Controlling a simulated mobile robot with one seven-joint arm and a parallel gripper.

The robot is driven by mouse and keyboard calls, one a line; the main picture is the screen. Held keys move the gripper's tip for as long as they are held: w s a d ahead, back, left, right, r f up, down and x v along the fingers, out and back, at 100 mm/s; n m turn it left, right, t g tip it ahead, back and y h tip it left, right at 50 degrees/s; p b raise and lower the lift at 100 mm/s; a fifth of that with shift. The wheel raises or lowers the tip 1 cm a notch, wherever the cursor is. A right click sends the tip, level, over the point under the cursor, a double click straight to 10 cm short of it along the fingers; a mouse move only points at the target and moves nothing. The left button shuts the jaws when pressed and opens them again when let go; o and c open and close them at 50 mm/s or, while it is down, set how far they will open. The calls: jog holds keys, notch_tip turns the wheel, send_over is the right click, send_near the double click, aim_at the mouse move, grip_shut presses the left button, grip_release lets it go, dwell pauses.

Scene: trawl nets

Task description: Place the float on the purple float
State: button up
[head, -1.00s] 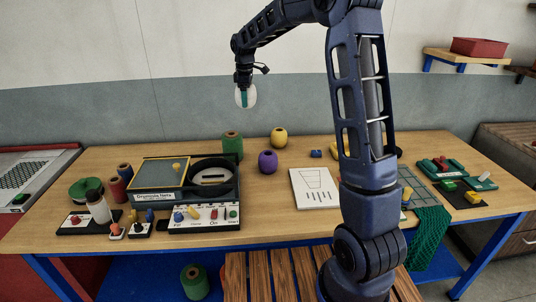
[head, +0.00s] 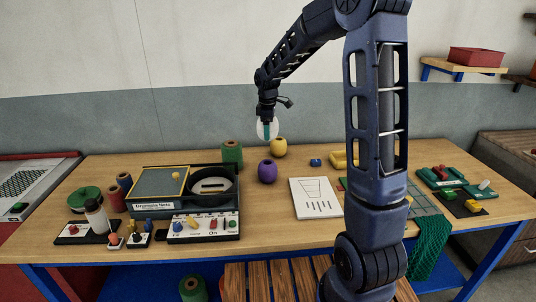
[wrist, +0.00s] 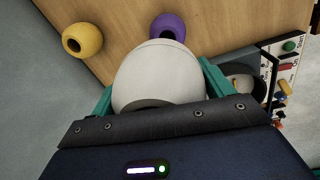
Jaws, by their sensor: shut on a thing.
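My gripper (head: 267,131) is shut on a white float (wrist: 158,78), with a teal finger on each side of it in the wrist view. In the head view the white float (head: 262,131) hangs in the air above the back of the table. The purple float (head: 267,171) stands on the table below and apart from it, with a dark hole in its top. In the wrist view the purple float (wrist: 168,25) shows just beyond the white float, which partly covers it.
A yellow float (head: 279,147) stands behind the purple one. A green spool (head: 232,152) and the machine with a round basin (head: 238,195) are to the left. A white sheet with a drawing (head: 315,197) lies to the right. Bare table surrounds the purple float.

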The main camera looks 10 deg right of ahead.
notch_tip(320, 180, down, 12)
jog(key=shift+r, duration=0.25)
dwell(0.3)
jog(key=shift+f, duration=0.15)
jog(key=o, duration=1)
